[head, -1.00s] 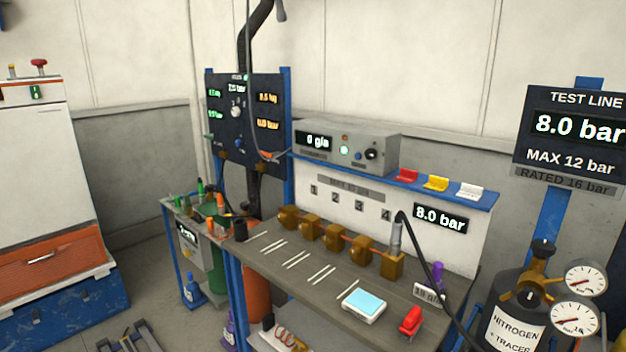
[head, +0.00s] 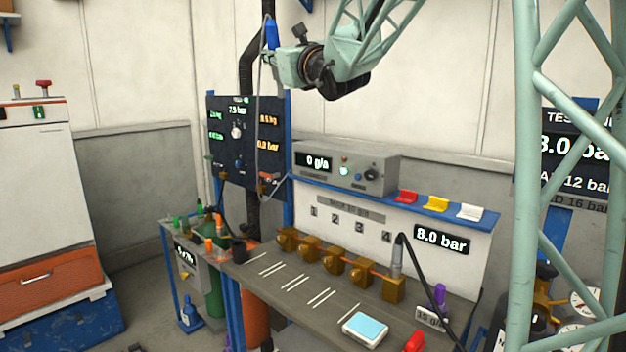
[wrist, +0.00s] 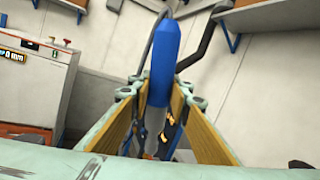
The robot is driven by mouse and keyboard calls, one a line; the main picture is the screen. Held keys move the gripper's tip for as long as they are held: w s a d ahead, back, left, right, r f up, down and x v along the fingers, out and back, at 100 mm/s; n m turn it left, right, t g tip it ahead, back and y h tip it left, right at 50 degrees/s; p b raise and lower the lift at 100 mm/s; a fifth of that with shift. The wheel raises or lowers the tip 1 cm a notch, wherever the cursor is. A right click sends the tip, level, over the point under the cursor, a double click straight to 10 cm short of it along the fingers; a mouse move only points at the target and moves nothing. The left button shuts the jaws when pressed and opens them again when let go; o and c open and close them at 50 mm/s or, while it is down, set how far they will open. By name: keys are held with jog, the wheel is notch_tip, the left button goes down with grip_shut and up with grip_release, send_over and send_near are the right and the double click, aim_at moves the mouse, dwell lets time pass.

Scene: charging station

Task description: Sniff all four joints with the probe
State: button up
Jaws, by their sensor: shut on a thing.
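My gripper (head: 276,58) is high above the back of the bench and shut on the probe, whose blue handle (head: 272,35) sticks up from the fingers. In the wrist view the blue probe (wrist: 165,52) stands between the two yellow-lined fingers; its lower end is blurred. A thin cable runs down from the probe toward the grey detector box (head: 345,166), which reads 0. The joints are on a row of brass blocks (head: 333,257) linked by a copper pipe on the bench, below the plates numbered 1 to 4. The probe is well apart from them.
Red, yellow and white clips (head: 436,204) sit on the blue shelf. A black hose (head: 425,280) rises from the right-end block. A pale blue-topped device (head: 365,329) and several white sticks lie on the bench (head: 250,285). A dark gauge panel (head: 240,150) stands behind at left.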

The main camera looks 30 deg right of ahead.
jog(key=w+d+f, duration=0.2)
jog(key=w+f, duration=0.2)
jog(key=f, duration=0.3)
jog(key=w+d+f, duration=0.3)
jog(key=f, duration=0.3)
jog(key=w+d+f+y, duration=0.1)
jog(key=d+f, duration=0.3)
jog(key=f, duration=0.8)
jog(key=w+d+f+y+b, duration=0.1)
jog(key=d+f, duration=0.3)
jog(key=f, duration=0.9)
jog(key=w+d+f+n+y+b, duration=0.1)
jog(key=d+f, duration=0.2)
jog(key=f, duration=0.9)
jog(key=shift+w+d+f, duration=0.3)
jog(key=shift+d, duration=0.1)
jog(key=shift+f, duration=0.1)
jog(key=w+d+f, duration=0.1)
jog(key=w+f, duration=0.2)
jog(key=f, duration=0.2)
jog(key=shift+w+d+f+b, duration=0.15)
jog(key=shift+w+d+b, duration=0.05)
jog(key=shift+w+b, duration=0.2)
dwell(1.6)
